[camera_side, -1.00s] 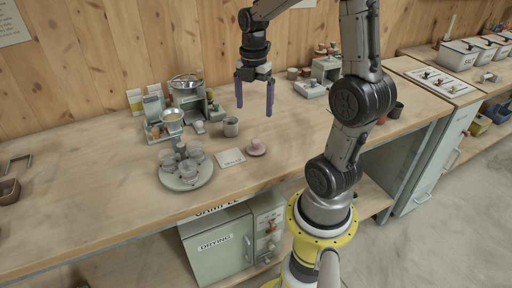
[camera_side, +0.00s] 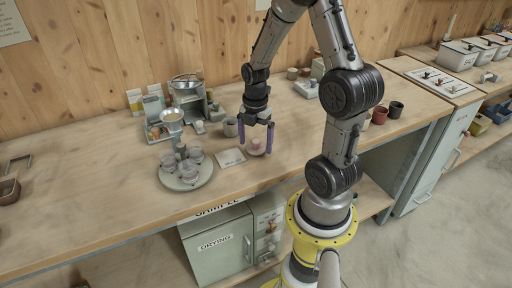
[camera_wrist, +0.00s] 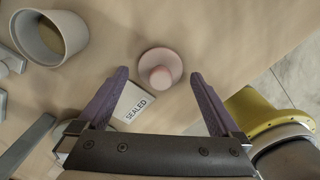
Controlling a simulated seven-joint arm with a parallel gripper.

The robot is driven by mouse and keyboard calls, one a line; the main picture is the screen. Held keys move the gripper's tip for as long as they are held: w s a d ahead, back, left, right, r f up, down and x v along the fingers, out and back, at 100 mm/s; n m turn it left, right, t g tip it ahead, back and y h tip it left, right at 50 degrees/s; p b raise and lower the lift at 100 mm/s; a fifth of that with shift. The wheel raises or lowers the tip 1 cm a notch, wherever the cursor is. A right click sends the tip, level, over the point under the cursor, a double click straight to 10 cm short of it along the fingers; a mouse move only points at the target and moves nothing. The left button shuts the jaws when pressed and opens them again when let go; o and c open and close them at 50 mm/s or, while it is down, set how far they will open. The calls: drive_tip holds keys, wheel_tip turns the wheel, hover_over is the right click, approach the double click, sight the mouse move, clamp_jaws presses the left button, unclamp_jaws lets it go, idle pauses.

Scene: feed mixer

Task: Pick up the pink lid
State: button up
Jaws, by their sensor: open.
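The pink lid (camera_side: 256,147) lies on the wooden bench, a round disc with a knob on top. In the wrist view the pink lid (camera_wrist: 160,70) sits beyond my fingertips, roughly centred between them. My gripper (camera_side: 255,147) is open and empty, pointing down over the lid with a purple finger to each side of it. In the wrist view my gripper (camera_wrist: 160,78) shows both fingers well apart. I cannot tell the exact height of the fingertips above the bench.
A white card reading SEALED (camera_wrist: 134,106) lies beside the lid. A grey cup (camera_side: 230,127) stands behind it; a round tray (camera_side: 204,182) with several small cups is to the left. The bench front edge (camera_side: 240,183) is close by.

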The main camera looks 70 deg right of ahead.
drive_tip(key=shift+f, duration=0.35)
drive_tip(key=shift+c, duration=0.3)
drive_tip(key=c, duration=1.2)
drive_tip(key=shift+c, duration=0.2)
drive_tip(key=shift+r, duration=0.15)
